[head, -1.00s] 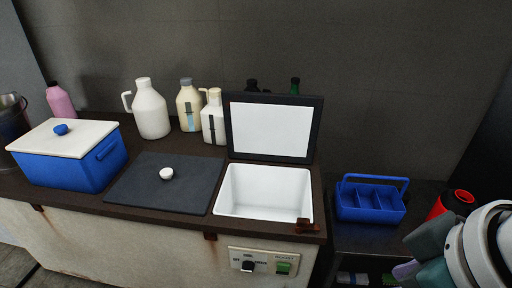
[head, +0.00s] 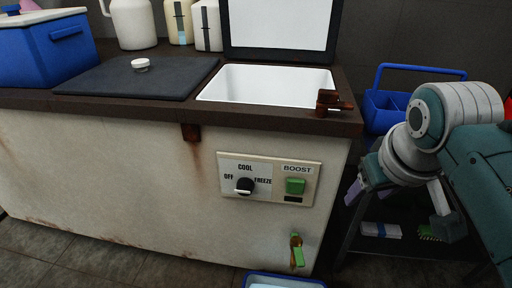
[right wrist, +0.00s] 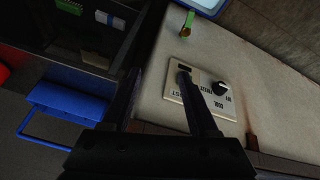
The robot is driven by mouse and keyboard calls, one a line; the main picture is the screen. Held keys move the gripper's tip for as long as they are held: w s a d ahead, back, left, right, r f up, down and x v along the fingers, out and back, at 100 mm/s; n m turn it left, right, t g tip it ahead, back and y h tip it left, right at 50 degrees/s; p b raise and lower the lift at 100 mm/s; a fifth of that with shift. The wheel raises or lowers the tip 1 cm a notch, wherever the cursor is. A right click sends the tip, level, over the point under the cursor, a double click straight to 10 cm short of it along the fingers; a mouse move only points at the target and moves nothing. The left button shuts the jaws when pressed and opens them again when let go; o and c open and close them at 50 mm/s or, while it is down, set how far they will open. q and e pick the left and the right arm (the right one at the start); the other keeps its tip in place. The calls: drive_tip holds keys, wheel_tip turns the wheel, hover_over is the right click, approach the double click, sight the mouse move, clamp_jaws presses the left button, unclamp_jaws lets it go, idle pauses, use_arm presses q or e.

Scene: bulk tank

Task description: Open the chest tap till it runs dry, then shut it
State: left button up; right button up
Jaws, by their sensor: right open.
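The chest (head: 120,180) is a long off-white cabinet with a dark top and rust stains. Its tap (head: 296,250) is low on the front near the right end, with a brass body and a green handle. The tap also shows near the top of the right wrist view (right wrist: 187,25). I see no stream from it. A blue-rimmed tray (head: 285,280) lies below, cut off by the frame's edge. My right gripper (head: 400,198) is open and empty, right of the chest and apart from the tap. My left gripper is not in view.
A control panel (head: 269,180) with a black knob (head: 244,186) and a green switch (head: 295,186) is above the tap. An open white basin (head: 265,84) has its lid raised. A dark shelf with a blue caddy (head: 384,112) stands to the right.

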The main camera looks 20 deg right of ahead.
drive_tip(key=y+b, duration=0.1)
drive_tip(key=b, duration=2)
approach(300, 258)
wheel_tip(300, 258, up, 2)
drive_tip(key=shift+m, duration=0.3)
drive_tip(key=b+x, duration=0.8)
drive_tip(key=shift+s+a+f, duration=0.1)
drive_tip(key=shift+s+f, duration=0.25)
drive_tip(key=shift+b+x, duration=0.8)
drive_tip(key=shift+b, duration=0.05)
drive_tip(key=shift+w, duration=0.1)
drive_tip(key=shift+c, duration=0.2)
clamp_jaws()
